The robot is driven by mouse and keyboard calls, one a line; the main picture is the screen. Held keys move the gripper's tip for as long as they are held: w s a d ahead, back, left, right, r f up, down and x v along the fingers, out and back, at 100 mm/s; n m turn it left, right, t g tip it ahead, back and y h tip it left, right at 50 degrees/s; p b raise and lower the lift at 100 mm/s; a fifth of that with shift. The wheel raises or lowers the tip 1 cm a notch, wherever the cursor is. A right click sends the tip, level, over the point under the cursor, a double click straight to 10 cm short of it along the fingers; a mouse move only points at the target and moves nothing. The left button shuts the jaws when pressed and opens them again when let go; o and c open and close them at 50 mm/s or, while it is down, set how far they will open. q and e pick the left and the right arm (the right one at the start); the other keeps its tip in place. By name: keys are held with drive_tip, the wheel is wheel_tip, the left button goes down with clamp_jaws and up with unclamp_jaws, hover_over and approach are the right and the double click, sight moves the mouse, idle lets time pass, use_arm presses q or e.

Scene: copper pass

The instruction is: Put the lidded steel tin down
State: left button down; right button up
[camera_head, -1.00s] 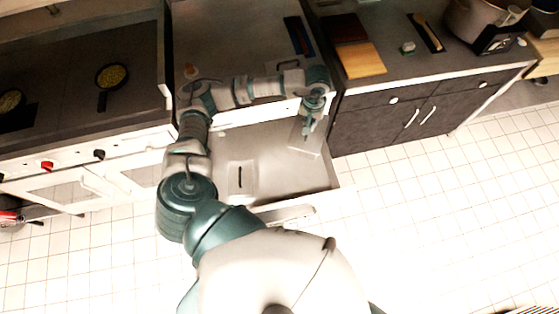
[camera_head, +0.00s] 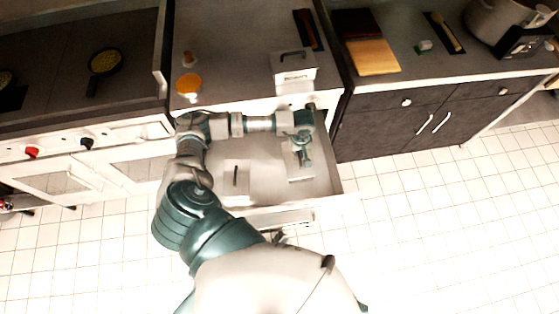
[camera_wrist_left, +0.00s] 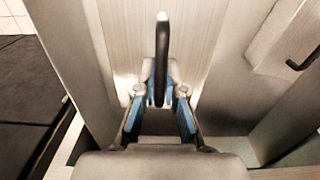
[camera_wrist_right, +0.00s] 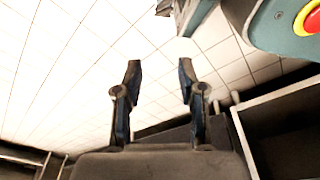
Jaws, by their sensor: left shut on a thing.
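My left gripper (camera_head: 303,150) is shut on the dark upright handle (camera_wrist_left: 162,60) of a pale steel tin (camera_head: 300,174). The tin is at the right side of the open drawer (camera_head: 265,195). I cannot tell if its base touches the drawer floor. In the left wrist view my left gripper (camera_wrist_left: 158,112) has its blue-padded fingers on both sides of the handle, above the brushed lid (camera_wrist_left: 195,30). My right gripper (camera_wrist_right: 160,75) is open and empty over the tiled floor, out of the head view.
Another pale tin (camera_head: 236,180) with a dark handle sits in the left part of the drawer. A labelled, handled tin (camera_head: 293,78) stands on the counter behind my arm. An orange disc (camera_head: 188,84) lies on the counter. A stove with a pan (camera_head: 104,62) is at left.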

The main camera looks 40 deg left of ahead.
sight(298, 163)
use_arm(q)
drive_tip(key=f, duration=0.4)
drive_tip(key=shift+d+f, duration=0.3)
drive_tip(key=shift+f, duration=0.05)
wheel_tip(298, 163, down, 3)
drive_tip(key=shift+a+f+b, duration=0.1)
drive_tip(key=shift+a+b, duration=0.05)
drive_tip(key=shift+b, duration=0.15)
drive_tip(key=shift+a+f, duration=0.1)
drive_tip(key=shift+f, duration=0.15)
drive_tip(key=c, duration=1.4)
unclamp_jaws()
drive_tip(key=shift+o, duration=0.7)
use_arm(e)
drive_tip(key=shift+w+r, duration=0.65)
use_arm(q)
drive_tip(key=shift+r, duration=0.1)
drive_tip(key=shift+r, duration=0.35)
wheel_tip(298, 163, up, 11)
drive_tip(key=shift+r+p, duration=0.1)
drive_tip(key=shift+p, duration=0.3)
use_arm(e)
drive_tip(key=shift+s+d+f, duration=0.15)
drive_tip(key=shift+s+f, duration=0.65)
drive_tip(key=shift+f, duration=0.1)
